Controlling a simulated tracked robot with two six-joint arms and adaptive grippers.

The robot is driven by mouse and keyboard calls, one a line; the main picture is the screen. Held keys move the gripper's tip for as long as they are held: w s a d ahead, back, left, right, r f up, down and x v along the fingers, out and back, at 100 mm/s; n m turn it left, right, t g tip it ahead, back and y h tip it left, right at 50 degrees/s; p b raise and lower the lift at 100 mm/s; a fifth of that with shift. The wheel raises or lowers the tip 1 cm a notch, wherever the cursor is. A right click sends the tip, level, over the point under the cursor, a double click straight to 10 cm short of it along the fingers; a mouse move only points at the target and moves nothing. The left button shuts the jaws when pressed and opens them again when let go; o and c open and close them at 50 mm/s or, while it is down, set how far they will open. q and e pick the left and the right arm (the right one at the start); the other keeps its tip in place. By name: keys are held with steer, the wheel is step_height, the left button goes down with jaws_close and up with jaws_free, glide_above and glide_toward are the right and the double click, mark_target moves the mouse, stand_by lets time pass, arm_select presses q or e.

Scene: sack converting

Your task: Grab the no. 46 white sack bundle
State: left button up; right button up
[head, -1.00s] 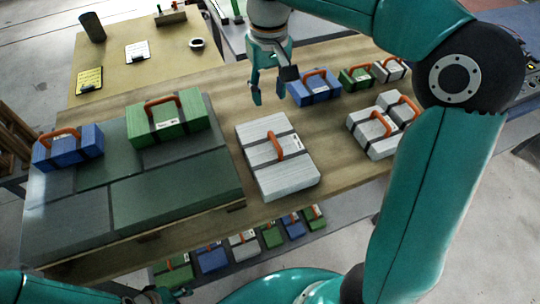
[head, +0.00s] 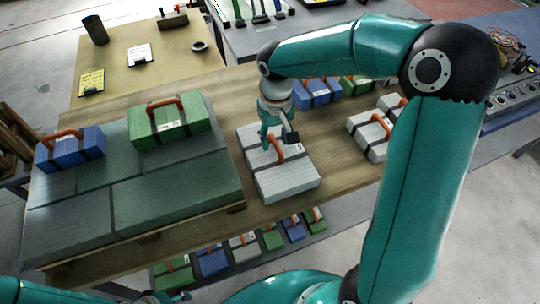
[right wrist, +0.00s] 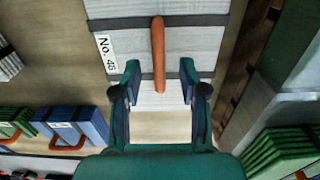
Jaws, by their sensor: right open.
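The no. 46 white sack bundle (head: 285,178) lies flat on the wooden table, with two dark straps and an orange handle (head: 277,146). Its label reads "No. 46" in the right wrist view (right wrist: 106,53). My right gripper (head: 279,143) is over the bundle's upper part, pointing down. In the right wrist view its open fingers (right wrist: 160,72) stand on either side of the orange handle (right wrist: 158,50), apart from it. My left arm shows at the bottom left edge of the head view; its gripper (head: 165,298) is mostly cut off.
Green (head: 170,126) and blue (head: 70,150) bundles sit on a grey-green stack (head: 180,188) at left. Other white bundles (head: 368,135) lie to the right, with blue and green ones (head: 318,92) behind. A lower shelf holds several bundles.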

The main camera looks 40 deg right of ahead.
mark_target(275, 152)
step_height(275, 152, down, 2)
steer(key=shift+f, duration=0.1)
jaws_close()
stand_by(0.5)
